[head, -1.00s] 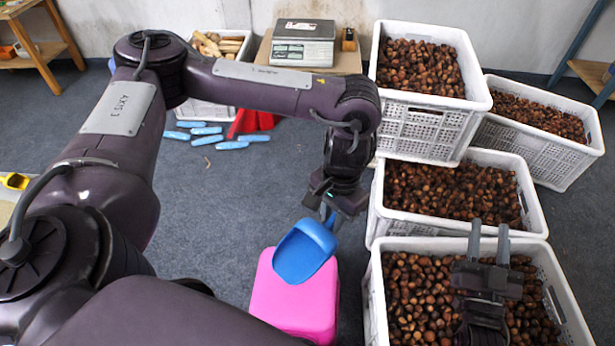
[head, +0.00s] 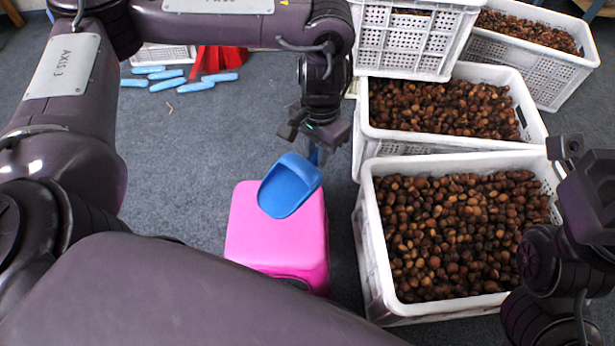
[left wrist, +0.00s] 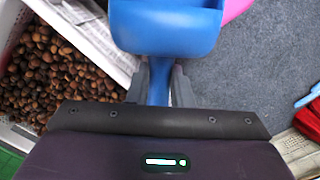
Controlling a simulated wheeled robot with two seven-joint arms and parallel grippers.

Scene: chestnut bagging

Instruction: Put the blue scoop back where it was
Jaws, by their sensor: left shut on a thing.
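The blue scoop (head: 288,186) hangs in front of my left gripper (head: 315,148), tilted, with its bowl toward the lower left. In the head view it overlaps the top of the pink box-like stool (head: 300,250); I cannot tell whether they touch. In the left wrist view the gripper fingers (left wrist: 159,78) are shut on the handle of the scoop (left wrist: 165,28), and a bit of pink (left wrist: 235,7) shows behind the bowl. My right gripper (head: 562,165) is at the right edge, beside the front crate, partly cut off.
A front white crate (head: 367,245) of chestnuts stands right of the pink stool, with another chestnut crate (head: 362,125) behind it and more crates farther back. Several light-blue items (head: 168,84) and a red thing (head: 213,60) lie on the floor. Grey floor at middle left is clear.

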